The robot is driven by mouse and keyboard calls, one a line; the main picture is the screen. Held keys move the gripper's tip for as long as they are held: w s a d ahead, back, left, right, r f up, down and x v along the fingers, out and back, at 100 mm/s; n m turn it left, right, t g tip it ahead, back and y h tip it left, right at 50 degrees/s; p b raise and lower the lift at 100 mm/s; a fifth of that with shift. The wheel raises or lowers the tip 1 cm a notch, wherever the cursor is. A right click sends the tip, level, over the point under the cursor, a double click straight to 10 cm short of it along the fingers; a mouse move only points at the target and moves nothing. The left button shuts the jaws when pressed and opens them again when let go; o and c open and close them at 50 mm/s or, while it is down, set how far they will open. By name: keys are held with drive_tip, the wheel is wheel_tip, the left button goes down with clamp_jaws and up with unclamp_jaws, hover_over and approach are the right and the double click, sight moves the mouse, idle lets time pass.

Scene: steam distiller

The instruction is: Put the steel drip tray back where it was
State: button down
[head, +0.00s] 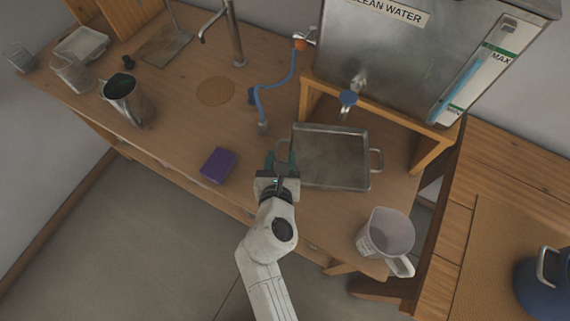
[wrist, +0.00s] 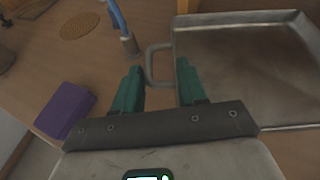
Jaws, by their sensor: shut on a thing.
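The steel drip tray (head: 332,158) is a shallow rectangular pan with a handle at each short side. It is at the worktop in front of the water tank's wooden stand, just below the blue-handled tap (head: 347,99). Whether it rests on the wood or hangs slightly above it I cannot tell. My gripper (head: 283,162) is at the tray's left side, shut on its left handle. In the wrist view the green fingers of my gripper (wrist: 158,72) stand either side of that handle, and the tray (wrist: 245,65) extends to the right, looking empty.
A purple sponge-like block (head: 218,165) lies left of my gripper. A blue hose (head: 276,90) ends just behind it. A clear jug (head: 386,236) stands front right near the edge. A metal pitcher (head: 124,100) stands at left. The tank stand (head: 380,108) borders the tray's back.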

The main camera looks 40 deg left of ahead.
wheel_tip(320, 180, down, 5)
drive_tip(key=shift+f+b, duration=0.1)
drive_tip(key=shift+b, duration=1)
drive_tip(key=c, duration=0.6)
unclamp_jaws()
drive_tip(key=p+v, duration=0.1)
drive_tip(key=v, duration=1.1)
drive_tip(key=shift+s, duration=0.1)
